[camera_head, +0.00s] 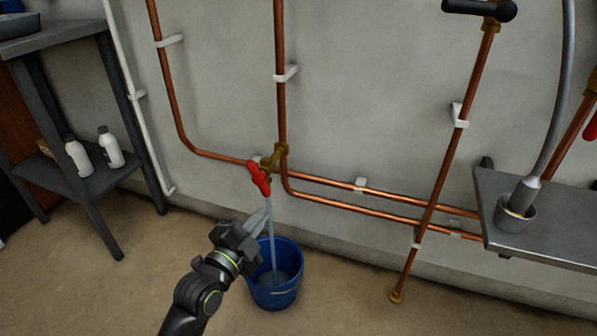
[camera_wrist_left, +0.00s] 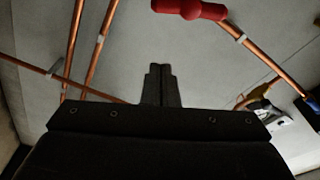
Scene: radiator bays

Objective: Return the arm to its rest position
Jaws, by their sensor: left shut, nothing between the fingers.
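My left arm (camera_head: 207,283) comes in from the bottom left of the head view and reaches toward the wall. Its gripper (camera_head: 262,216) is shut and empty, just below the brass tap (camera_head: 272,160) with the red handle (camera_head: 259,178), beside the stream of water. In the left wrist view the closed fingers (camera_wrist_left: 160,84) stand in the middle, and the red handle (camera_wrist_left: 190,8) is at the top edge, apart from them. Water runs from the tap into a blue bucket (camera_head: 275,297) on the floor. My right gripper is not in view.
Copper pipes (camera_head: 280,60) run along the grey wall. A dark shelf (camera_head: 90,186) with two white bottles stands at the left. A grey metal shelf (camera_head: 560,222) with a cup and hose is at the right.

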